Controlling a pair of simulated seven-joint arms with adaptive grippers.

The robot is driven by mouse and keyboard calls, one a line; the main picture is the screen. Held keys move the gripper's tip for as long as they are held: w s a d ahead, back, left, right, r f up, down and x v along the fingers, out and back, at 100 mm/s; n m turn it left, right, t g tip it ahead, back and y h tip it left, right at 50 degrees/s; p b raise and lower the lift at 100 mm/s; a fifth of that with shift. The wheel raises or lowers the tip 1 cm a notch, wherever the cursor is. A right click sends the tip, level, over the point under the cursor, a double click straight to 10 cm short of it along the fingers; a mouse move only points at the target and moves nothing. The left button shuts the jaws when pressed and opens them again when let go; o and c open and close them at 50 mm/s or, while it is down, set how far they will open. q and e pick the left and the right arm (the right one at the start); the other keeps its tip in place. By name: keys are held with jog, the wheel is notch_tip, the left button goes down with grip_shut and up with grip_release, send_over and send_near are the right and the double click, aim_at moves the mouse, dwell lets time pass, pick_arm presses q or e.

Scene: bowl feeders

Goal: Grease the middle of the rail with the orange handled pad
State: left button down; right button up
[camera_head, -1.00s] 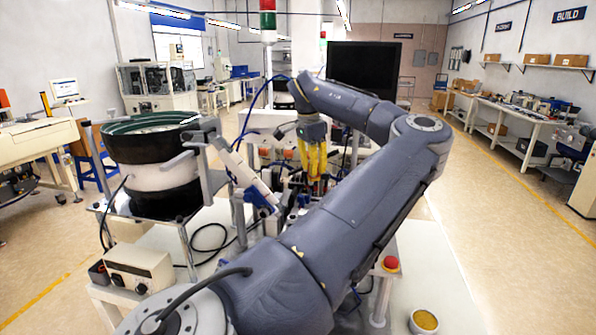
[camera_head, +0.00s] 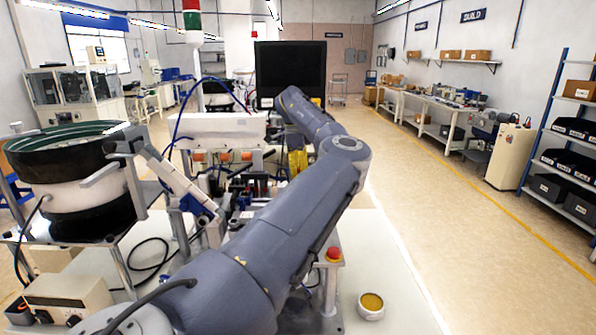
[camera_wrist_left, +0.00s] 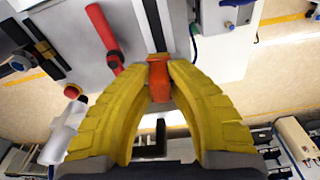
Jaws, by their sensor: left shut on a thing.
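My left gripper (camera_head: 297,162) has yellow fingers, partly behind my own arm in the head view. In the left wrist view my left gripper (camera_wrist_left: 158,72) is shut on the orange handle (camera_wrist_left: 158,85) of the pad. The pad's working face is hidden. A long grey and dark strip, which may be the rail (camera_wrist_left: 153,22), runs from the top edge towards the fingertips. I cannot tell whether the pad touches it. My right gripper is in neither view.
A round tin with yellow-brown contents (camera_head: 371,303) stands on the white bench at the lower right. A red button (camera_head: 333,253) is left of it. A bowl feeder (camera_head: 70,190) stands at the left. A red bar (camera_wrist_left: 103,35) lies near the strip.

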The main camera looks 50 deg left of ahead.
pick_arm(q)
jog(key=shift+f, duration=2.4)
jog(key=shift+f, duration=1.1)
jog(key=shift+s+a, duration=0.1)
jog(key=shift+s, duration=0.05)
jog(key=shift+s+a+r, duration=0.1)
jog(key=shift+s+a, duration=0.9)
jog(key=shift+s, duration=0.25)
jog(key=shift+s+a, duration=1.05)
jog(key=shift+s, duration=0.3)
jog(key=shift+s+a, duration=1.1)
jog(key=shift+s, duration=0.2)
jog(key=shift+s+a, duration=1.05)
jog(key=shift+s, duration=0.3)
jog(key=shift+w+d, duration=0.1)
jog(key=shift+w, duration=0.05)
jog(key=shift+w+d, duration=1.05)
jog(key=shift+w, duration=0.3)
jog(key=shift+w+d, duration=1.1)
jog(key=shift+w, duration=0.2)
jog(key=shift+w+d, duration=1.05)
jog(key=shift+w, duration=0.3)
